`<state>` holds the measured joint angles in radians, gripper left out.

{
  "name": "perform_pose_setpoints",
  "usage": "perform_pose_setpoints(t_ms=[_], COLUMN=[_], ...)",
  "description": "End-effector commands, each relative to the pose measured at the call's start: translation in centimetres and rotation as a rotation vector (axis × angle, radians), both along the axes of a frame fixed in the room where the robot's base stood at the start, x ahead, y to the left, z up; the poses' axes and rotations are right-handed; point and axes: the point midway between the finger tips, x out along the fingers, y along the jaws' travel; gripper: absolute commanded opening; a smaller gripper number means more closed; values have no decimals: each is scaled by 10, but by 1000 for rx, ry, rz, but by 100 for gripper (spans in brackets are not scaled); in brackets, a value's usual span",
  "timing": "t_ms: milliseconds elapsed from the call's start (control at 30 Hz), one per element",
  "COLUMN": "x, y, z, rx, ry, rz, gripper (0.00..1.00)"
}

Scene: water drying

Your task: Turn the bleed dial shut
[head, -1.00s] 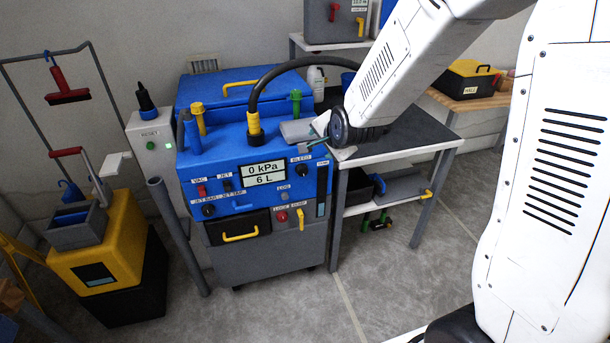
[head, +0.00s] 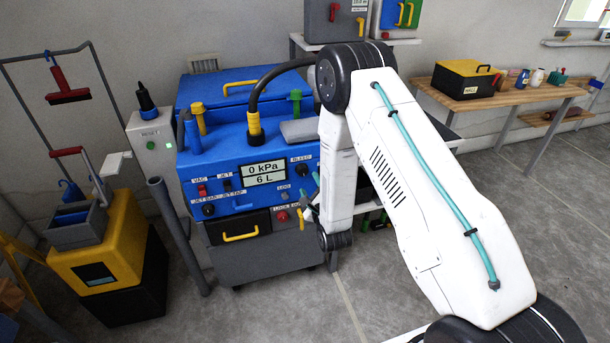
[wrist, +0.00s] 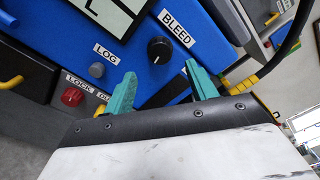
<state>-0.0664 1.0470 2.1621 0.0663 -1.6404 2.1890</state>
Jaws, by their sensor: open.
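The bleed dial (head: 293,170) is a small round black knob on the blue control panel, under the white BLEED label. My gripper (wrist: 160,80) has two teal fingers, apart and empty. The dial lies ahead of the gap between the fingertips and does not touch them. In the head view my gripper (head: 308,197) is mostly hidden by my arm, in front of the panel's right side.
The grey LOG button (wrist: 96,70) and red LOCK knob (wrist: 73,96) sit near the left finger. The display (head: 263,173) reads 0 kPa and 6 L. A black hose (head: 262,95) arches above the machine. A dark-topped table (head: 440,135) stands to the right.

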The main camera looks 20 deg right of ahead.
Motion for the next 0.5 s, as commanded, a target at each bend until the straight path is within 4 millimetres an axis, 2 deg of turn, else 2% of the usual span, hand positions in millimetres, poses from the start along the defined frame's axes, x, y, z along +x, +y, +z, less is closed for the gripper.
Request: perform_pose_setpoints(t_ms=[300, 500], x=[51, 65], y=[-1, 0], z=[1, 0], rx=[-1, -2], ry=[-1, 3], rz=[-1, 0], gripper=[57, 57])
